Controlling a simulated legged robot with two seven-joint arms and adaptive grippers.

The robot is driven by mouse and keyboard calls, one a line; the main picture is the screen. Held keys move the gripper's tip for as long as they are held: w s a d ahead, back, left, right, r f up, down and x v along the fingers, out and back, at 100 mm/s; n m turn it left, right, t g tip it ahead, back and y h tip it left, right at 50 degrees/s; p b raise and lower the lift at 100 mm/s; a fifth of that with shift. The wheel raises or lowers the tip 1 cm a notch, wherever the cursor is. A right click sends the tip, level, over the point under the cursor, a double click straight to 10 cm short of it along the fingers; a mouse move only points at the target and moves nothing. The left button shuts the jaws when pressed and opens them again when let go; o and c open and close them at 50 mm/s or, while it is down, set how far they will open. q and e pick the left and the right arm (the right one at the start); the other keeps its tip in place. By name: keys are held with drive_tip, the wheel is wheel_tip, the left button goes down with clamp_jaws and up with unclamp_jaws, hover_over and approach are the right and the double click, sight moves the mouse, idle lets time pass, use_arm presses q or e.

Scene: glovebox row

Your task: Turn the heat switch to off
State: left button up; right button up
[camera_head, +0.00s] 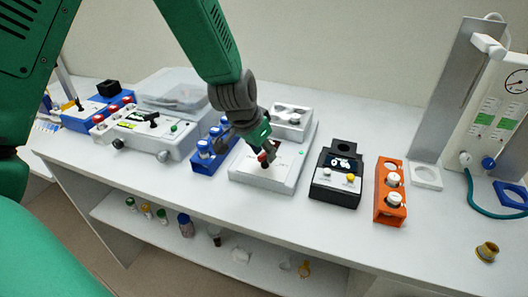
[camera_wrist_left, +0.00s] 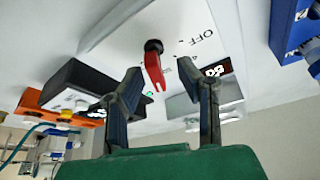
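The heat switch is a red lever (camera_wrist_left: 154,72) on a black pivot, set on a white box (camera_head: 247,173). In the wrist view the lever points toward my gripper, and the printed word OFF (camera_wrist_left: 203,38) lies to the right of the pivot, upside down. In the head view the red lever (camera_head: 263,157) shows just below my left gripper (camera_head: 267,153). In the wrist view my left gripper (camera_wrist_left: 160,70) has its fingers apart, with the lever between the tips; I cannot tell whether they touch it. My right gripper is not in view.
To the right stand a black device (camera_head: 336,189) and an orange rack (camera_head: 390,208). To the left are a blue rack (camera_head: 205,164) and a white instrument (camera_head: 150,140). A small brass-coloured cup (camera_head: 487,252) sits at the right.

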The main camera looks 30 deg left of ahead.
use_arm(q)
drive_tip(key=shift+d, duration=0.15)
clamp_jaws()
drive_tip(key=n+y+p, duration=0.2)
drive_tip(key=n+p, duration=0.2)
drive_tip(key=p, duration=0.1)
drive_tip(key=shift+r+n+p, duration=0.15)
drive_tip(key=shift+n+p, duration=0.15)
drive_tip(key=shift+n, duration=0.1)
drive_tip(key=n+y+p, duration=0.1)
drive_tip(key=n+p, duration=0.1)
drive_tip(key=shift+d+n+g+p, duration=0.1)
drive_tip(key=shift+n+g+p, duration=0.3)
drive_tip(key=shift+n+p, duration=0.55)
drive_tip(key=shift+n, duration=0.05)
drive_tip(key=shift+f, duration=0.2)
unclamp_jaws()
